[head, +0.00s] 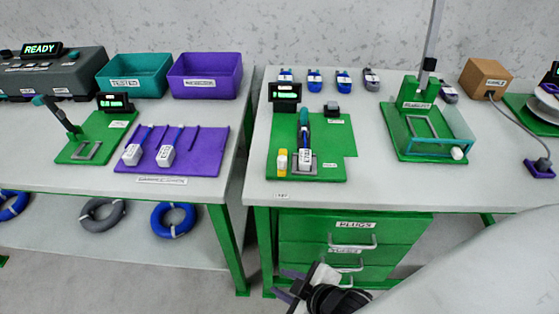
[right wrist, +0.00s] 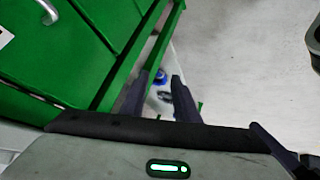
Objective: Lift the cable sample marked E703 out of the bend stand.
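I cannot read E703 on any cable sample. A white-ended sample with a blue cable (head: 307,156) is at the middle green fixture (head: 335,150). Two similar samples, a left one (head: 133,154) and a right one (head: 166,155), lie on the purple rack (head: 210,155). Which fixture is the bend stand is unclear; a tall green stand (head: 415,92) with a post and clear-walled tray is at the right. My right gripper (head: 282,283) is low in front of the drawers, away from all samples. In the right wrist view it (right wrist: 160,88) is open and empty. My left gripper is out of view.
Green drawers (head: 350,240) stand under the right table (head: 380,185), close to my right gripper. A gap separates it from the left table. Teal (head: 135,77) and purple (head: 205,77) bins stand at the back. Cable coils (head: 174,218) lie on the lower shelf.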

